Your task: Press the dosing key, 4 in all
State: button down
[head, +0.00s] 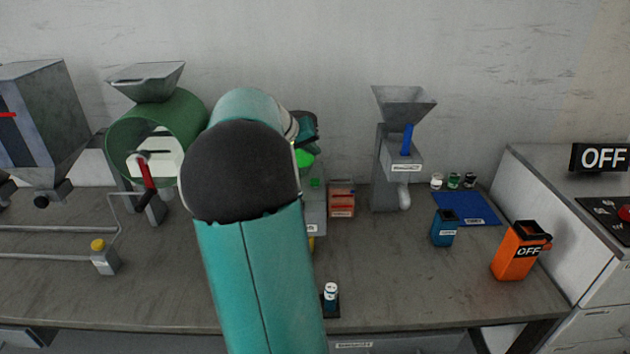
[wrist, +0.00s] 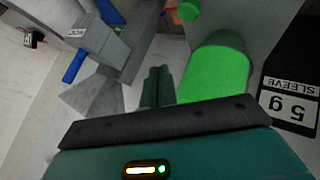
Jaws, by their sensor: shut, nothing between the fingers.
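My gripper (wrist: 159,72) is shut and empty, its two dark green fingers side by side in the wrist view. A large bright green cylinder (wrist: 215,75), which looks like a key on the dosing machine, stands just right of the fingers. I cannot tell whether they touch. A black sign (wrist: 290,95) reading "5 g SLEEVE" appears upside down at the right. In the head view, a bright green part (head: 304,158) and a smaller green part (head: 316,183) show beside my arm, which hides most of that machine. My gripper's tips are not clear there.
A grey hopper machine with a blue lever (head: 407,139) stands to the right. A small bottle (head: 331,292) stands near the front edge. A green drum (head: 180,115) is left.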

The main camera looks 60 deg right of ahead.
aim_at(312, 182)
jog(key=shift+f, duration=3.2)
jog(key=shift+f, duration=0.1)
jog(key=shift+f, duration=0.3)
jog(key=shift+f, duration=0.6)
jog(key=shift+r, duration=0.1)
dwell(0.4)
jog(key=shift+r, duration=0.95)
jog(key=shift+r, duration=2.5)
